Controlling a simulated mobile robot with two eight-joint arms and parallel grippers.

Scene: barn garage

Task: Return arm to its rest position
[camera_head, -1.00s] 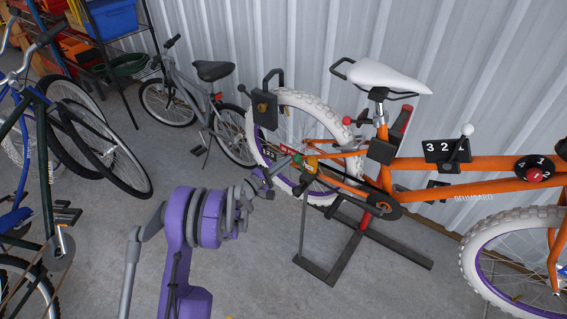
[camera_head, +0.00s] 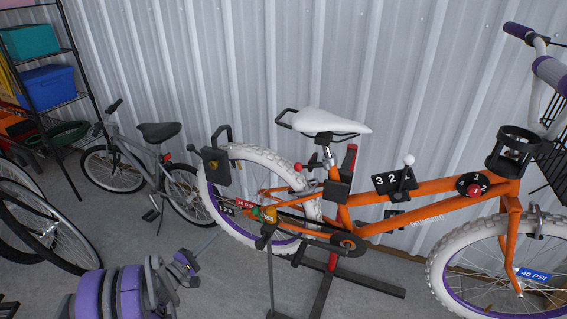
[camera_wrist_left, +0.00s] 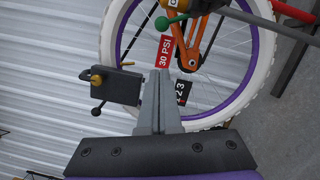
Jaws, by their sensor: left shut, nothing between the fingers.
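My left arm comes in at the lower left of the head view, purple and grey. Its gripper (camera_head: 187,262) is in front of the orange bicycle's rear wheel, apart from it as far as I can see. In the left wrist view the two grey fingers (camera_wrist_left: 158,102) are together with nothing between them. Behind them are the white-tyred rear wheel (camera_wrist_left: 113,38), a red "30 PSI" tag (camera_wrist_left: 165,52) and a dark box with a brass knob (camera_wrist_left: 120,86). The orange bicycle (camera_head: 440,205) stands on a dark stand (camera_head: 322,295). My right gripper is in neither view.
A small grey bicycle (camera_head: 150,165) stands by the corrugated wall (camera_head: 240,70). Other bicycle wheels (camera_head: 40,225) are at the left, beside a shelf with a blue bin (camera_head: 47,88). Bare concrete floor (camera_head: 220,285) lies between my arm and the stand.

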